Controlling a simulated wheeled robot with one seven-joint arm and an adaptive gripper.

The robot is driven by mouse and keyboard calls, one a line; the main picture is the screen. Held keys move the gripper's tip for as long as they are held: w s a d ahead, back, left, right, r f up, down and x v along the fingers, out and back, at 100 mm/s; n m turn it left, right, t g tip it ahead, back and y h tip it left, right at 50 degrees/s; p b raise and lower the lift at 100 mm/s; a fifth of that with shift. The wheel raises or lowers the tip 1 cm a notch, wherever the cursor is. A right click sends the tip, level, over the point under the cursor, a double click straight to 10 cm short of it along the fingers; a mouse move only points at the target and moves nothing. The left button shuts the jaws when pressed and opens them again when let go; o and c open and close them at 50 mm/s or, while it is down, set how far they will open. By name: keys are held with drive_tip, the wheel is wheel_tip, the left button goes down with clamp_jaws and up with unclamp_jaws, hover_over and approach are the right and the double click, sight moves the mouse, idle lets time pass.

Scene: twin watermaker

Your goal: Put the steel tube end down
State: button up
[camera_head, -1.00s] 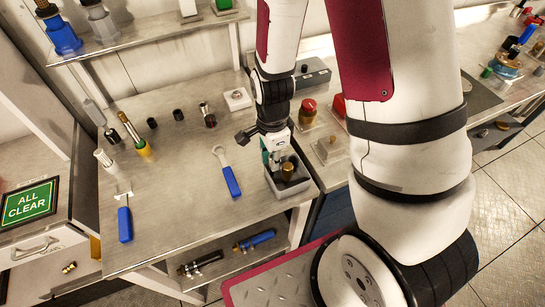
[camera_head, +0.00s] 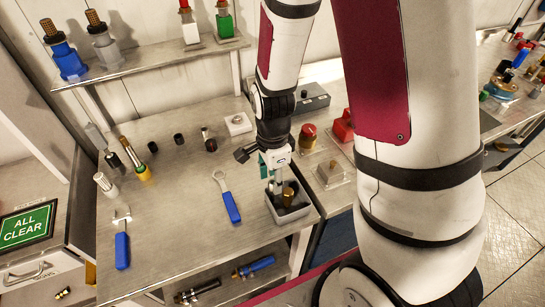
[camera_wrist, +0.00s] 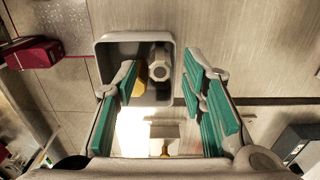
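A grey open-topped bin (camera_head: 304,212) stands at the table's front right corner; it also shows in the wrist view (camera_wrist: 103,48). A steel tube (camera_wrist: 160,66) with a hex-shaped end is inside, its end facing the wrist camera. In the head view the tube (camera_head: 279,184) shows as a pale upright piece beside a brass piece (camera_head: 288,196). My gripper (camera_head: 274,172) is above the bin, pointing down. In the wrist view its green-padded fingers (camera_wrist: 160,80) are apart, on either side of the tube, with a gap. The tube's lower part is hidden.
A blue-handled wrench (camera_head: 231,207) lies left of the bin. Small fittings and a blue-handled tool (camera_head: 122,250) lie further left on the table (camera_head: 180,220). Right of the bin are a clear-covered box (camera_head: 333,174) and a red button (camera_head: 308,133).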

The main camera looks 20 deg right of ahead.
drive_tip(key=s+r+n+t, duration=0.35)
drive_tip(key=r+n, duration=0.55)
drive_tip(key=r, duration=1.3)
drive_tip(key=s+d+r+n+t, duration=0.1)
drive_tip(key=s+r+n+t, duration=0.1)
drive_tip(key=s+r+n, duration=0.5)
drive_tip(key=shift+s+r+n, duration=0.25)
drive_tip(key=shift+s+n, duration=0.35)
drive_tip(key=shift+n, duration=0.4)
drive_tip(key=shift+w+f+b, duration=0.5)
drive_tip(key=shift+w+f, duration=0.05)
drive_tip(key=shift+w, duration=0.05)
